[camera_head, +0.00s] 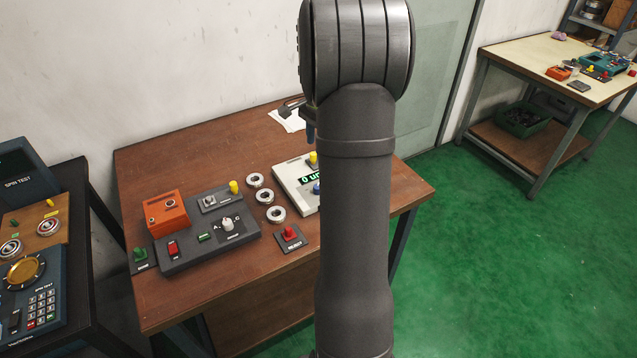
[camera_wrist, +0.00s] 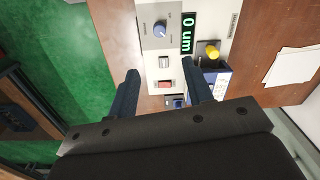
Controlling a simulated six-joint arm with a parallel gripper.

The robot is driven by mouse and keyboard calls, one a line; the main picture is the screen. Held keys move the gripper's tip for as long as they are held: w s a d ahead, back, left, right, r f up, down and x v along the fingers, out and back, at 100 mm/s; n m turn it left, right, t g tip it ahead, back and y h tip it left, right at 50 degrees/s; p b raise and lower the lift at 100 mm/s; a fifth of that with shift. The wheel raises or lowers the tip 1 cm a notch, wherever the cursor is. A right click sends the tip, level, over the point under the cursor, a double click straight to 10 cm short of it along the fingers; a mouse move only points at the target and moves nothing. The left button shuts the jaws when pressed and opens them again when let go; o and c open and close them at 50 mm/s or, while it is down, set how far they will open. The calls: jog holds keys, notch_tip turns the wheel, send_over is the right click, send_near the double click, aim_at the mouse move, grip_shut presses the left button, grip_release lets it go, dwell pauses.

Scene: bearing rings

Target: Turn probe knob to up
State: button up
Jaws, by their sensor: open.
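A white gauge box with a green "0 um" display (camera_wrist: 188,33) lies in front of my gripper in the wrist view. A blue-grey knob (camera_wrist: 160,29) sits on its grey panel, beyond my fingertips and left of the display. Its labels are too small to read, and I cannot tell which way it points. In the head view the box (camera_head: 290,170) is partly hidden by my arm, with a blue knob (camera_head: 317,188) at its edge. My gripper (camera_wrist: 164,80) is open and empty, its two dark fingers spread over the box's nearer part.
A yellow knob (camera_wrist: 212,51) and a red switch (camera_wrist: 165,85) are near the fingers. Several bearing rings (camera_head: 268,196), a dark control box (camera_head: 190,240) with a grey knob, and a red reject button (camera_head: 290,236) share the brown table (camera_head: 160,310). White paper (camera_wrist: 292,66) lies on it.

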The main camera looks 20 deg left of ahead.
notch_tip(320, 180, down, 16)
jog(key=shift+w+a+f, duration=0.1)
jog(key=shift+a+f, duration=0.05)
jog(key=shift+f, duration=0.05)
jog(key=shift+c, duration=0.4)
jog(key=c, duration=0.9)
